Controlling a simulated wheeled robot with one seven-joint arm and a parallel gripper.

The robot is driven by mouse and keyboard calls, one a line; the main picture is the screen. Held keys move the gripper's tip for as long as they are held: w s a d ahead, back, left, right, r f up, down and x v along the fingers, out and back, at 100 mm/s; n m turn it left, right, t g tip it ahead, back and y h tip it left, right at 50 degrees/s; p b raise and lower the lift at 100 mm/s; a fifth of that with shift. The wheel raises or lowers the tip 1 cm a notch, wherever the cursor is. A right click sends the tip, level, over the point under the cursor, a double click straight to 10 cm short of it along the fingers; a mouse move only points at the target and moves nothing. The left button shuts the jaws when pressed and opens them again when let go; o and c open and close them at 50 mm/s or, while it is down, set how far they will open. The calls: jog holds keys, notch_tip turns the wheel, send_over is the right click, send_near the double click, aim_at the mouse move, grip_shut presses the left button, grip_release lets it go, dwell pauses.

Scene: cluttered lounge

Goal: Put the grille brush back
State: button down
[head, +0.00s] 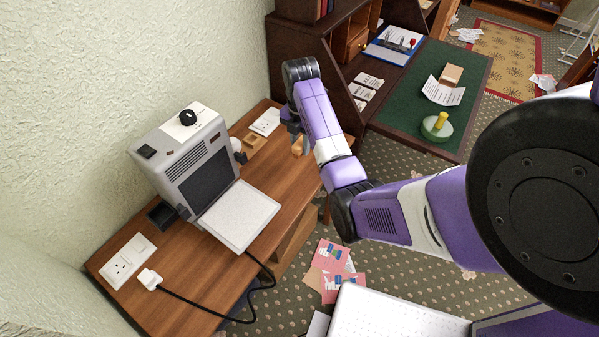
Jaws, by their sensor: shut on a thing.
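My gripper (292,128) is at the back right of the wooden side table, pointing down. It is shut on a small tan wooden piece (297,147), which looks like the grille brush. Only its light brown part shows below the jaws; the rest is hidden by the gripper and arm. I cannot tell whether it touches the table. A small wooden block (254,140) lies on the table to its left. A grey machine with a vent grille (192,160) stands left of the gripper, its white tray (238,215) reaching out in front.
The wooden table (180,305) also bears a socket plate (128,260), a plug with a black cable, and a white card (265,121). A dark wooden cabinet (300,40) stands close behind my gripper. A green-topped desk (410,110) is further right. Papers (335,270) lie on the floor.

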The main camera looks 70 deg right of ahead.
aim_at(301, 175)
notch_tip(301, 175, down, 12)
jog(key=shift+r, duration=0.2)
dwell(0.4)
jog(key=shift+f, duration=0.1)
jog(key=c, duration=1.1)
grip_release()
notch_tip(301, 175, up, 12)
jog(key=shift+r, duration=0.15)
